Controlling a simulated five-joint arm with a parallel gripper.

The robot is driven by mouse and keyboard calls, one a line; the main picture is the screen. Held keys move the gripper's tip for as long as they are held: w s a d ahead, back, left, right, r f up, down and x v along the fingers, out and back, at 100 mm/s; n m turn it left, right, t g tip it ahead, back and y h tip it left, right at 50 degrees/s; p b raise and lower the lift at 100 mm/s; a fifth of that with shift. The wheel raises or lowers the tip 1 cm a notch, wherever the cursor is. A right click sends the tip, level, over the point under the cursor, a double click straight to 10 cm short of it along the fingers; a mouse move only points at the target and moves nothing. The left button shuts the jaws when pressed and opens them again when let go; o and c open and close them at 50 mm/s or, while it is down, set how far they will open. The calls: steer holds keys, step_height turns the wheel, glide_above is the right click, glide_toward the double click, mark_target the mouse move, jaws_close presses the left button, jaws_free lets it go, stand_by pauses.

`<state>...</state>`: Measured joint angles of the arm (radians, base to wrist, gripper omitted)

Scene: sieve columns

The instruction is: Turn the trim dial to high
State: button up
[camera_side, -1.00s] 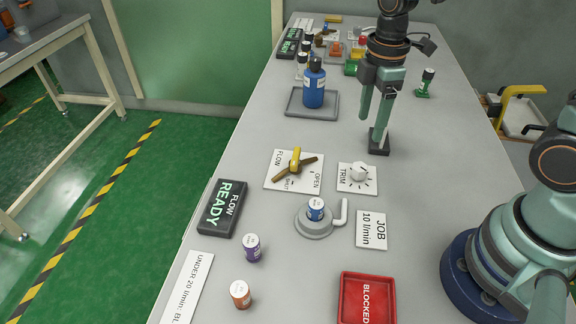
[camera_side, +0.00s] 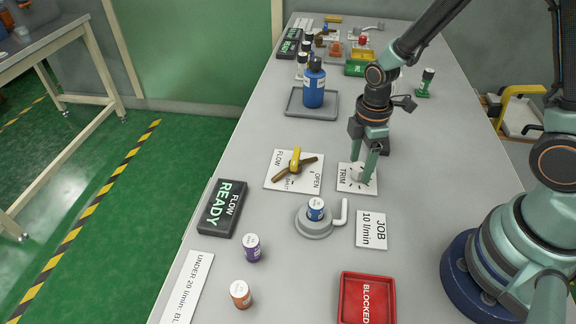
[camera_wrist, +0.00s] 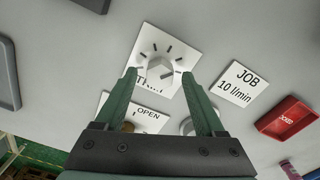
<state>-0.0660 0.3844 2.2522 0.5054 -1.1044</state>
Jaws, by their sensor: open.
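The trim dial is a pale knob on a white plate marked TRIM (camera_side: 345,186), on the grey bench. In the side view my gripper (camera_side: 363,177) is low over the plate and partly hides the knob. In the wrist view the knob (camera_wrist: 160,66) shows between and just beyond my open fingertips (camera_wrist: 159,74), one on each side. Black tick marks fan around the knob. I cannot tell which tick it points to, or whether a finger touches it. My gripper holds nothing.
Left of the dial is the FLOW valve (camera_side: 294,161) with its yellow handle. In front stand a blue-labelled cartridge (camera_side: 315,209) in a grey holder, a JOB 10 l/min card (camera_side: 372,230) and a red BLOCKED tray (camera_side: 345,300). A FLOW READY sign (camera_side: 223,208) is lit.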

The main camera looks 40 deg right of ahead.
jaws_close()
steer(key=shift+m, duration=0.3)
steer(key=m, duration=0.3)
steer(key=shift+m, duration=0.3)
steer(key=m, duration=0.3)
steer(key=shift+m, duration=0.3)
steer(key=m, duration=0.4)
steer(key=shift+m, duration=1.9)
